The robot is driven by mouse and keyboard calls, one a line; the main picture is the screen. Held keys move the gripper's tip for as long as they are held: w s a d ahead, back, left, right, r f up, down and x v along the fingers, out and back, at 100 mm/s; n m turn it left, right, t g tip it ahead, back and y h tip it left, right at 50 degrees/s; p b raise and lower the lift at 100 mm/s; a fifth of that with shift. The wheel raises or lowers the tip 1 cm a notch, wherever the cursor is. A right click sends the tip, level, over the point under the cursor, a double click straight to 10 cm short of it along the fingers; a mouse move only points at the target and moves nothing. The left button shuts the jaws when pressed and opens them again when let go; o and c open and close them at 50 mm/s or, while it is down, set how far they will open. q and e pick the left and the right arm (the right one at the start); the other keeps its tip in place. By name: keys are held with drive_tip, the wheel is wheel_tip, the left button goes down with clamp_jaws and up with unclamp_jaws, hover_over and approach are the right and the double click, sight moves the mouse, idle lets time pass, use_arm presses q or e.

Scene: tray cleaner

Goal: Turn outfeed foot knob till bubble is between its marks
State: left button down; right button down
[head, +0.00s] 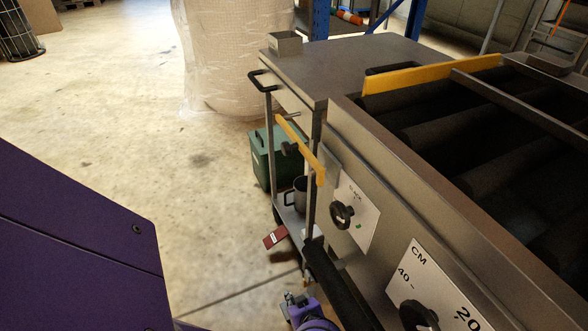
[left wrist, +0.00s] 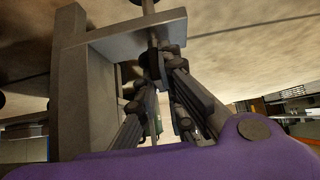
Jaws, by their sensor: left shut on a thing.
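In the left wrist view the fingers of my left gripper (left wrist: 160,68) close from both sides on a dark round foot knob (left wrist: 150,60). The knob sits on a threaded rod below a grey bracket (left wrist: 125,35) fixed to a square post (left wrist: 68,85); the fingers cover part of it. In the head view my left gripper (head: 291,299) shows small at the bottom, low beside the machine's side, and the knob cannot be made out there. I cannot make out a level's bubble or its marks in either view. My right gripper is not in view.
The machine's steel side (head: 400,165) carries two dark dial knobs, one on the plate marked BLACK (head: 342,214) and one on the CM plate (head: 418,315).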

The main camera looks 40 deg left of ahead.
use_arm(q)
drive_tip(key=shift+w+a+r, duration=0.1)
drive_tip(key=shift+a+r, duration=0.05)
drive_tip(key=shift+a, duration=0.05)
drive_tip(key=c, duration=1.9)
unclamp_jaws()
drive_tip(key=shift+o, duration=0.2)
drive_tip(key=shift+d, duration=0.2)
drive_tip(key=shift+s+d+r, duration=0.2)
drive_tip(key=shift+d+r, duration=0.1)
drive_tip(key=shift+r, duration=0.05)
drive_tip(key=s+d, duration=0.4)
drive_tip(key=d, duration=0.7)
drive_tip(key=shift+s, duration=0.35)
drive_tip(key=shift+w, duration=0.1)
